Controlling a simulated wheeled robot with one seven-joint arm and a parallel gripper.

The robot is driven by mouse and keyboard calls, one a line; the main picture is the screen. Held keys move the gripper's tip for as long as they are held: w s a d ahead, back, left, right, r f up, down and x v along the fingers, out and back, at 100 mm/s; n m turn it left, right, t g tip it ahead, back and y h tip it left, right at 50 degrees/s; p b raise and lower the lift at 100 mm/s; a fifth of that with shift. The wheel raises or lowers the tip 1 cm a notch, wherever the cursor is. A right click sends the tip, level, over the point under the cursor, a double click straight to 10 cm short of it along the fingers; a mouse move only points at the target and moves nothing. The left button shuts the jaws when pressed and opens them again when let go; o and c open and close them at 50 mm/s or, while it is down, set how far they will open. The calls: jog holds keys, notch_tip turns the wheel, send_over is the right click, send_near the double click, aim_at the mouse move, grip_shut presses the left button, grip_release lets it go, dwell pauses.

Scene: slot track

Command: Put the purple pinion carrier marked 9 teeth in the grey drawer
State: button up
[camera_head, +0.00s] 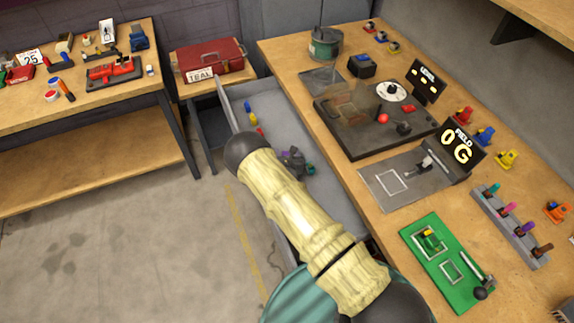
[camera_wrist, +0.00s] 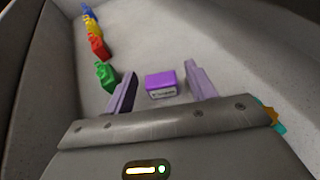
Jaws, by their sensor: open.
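The grey drawer (camera_head: 318,133) is pulled out from under the workbench, and its inside fills the wrist view (camera_wrist: 250,50). A purple block (camera_wrist: 162,84) with a pale label lies on the drawer floor; the label is too blurred to read. My gripper (camera_wrist: 160,72) is open inside the drawer, with one lilac finger on each side of the purple block. In the head view my arm hides much of the drawer, and my gripper (camera_head: 291,156) shows only partly.
A row of blue (camera_wrist: 90,14), yellow (camera_wrist: 92,28), red (camera_wrist: 98,47) and green (camera_wrist: 106,76) pieces lies along the drawer's left wall. A teal and orange piece (camera_wrist: 275,118) shows behind my gripper's right side. The workbench (camera_head: 290,50) edge borders the drawer.

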jog(key=v, duration=0.9)
jog(key=shift+s+r+b, duration=0.1)
jog(key=shift+s+b, duration=0.1)
jog(key=shift+b, duration=0.1)
jog(key=shift+d+r, duration=0.1)
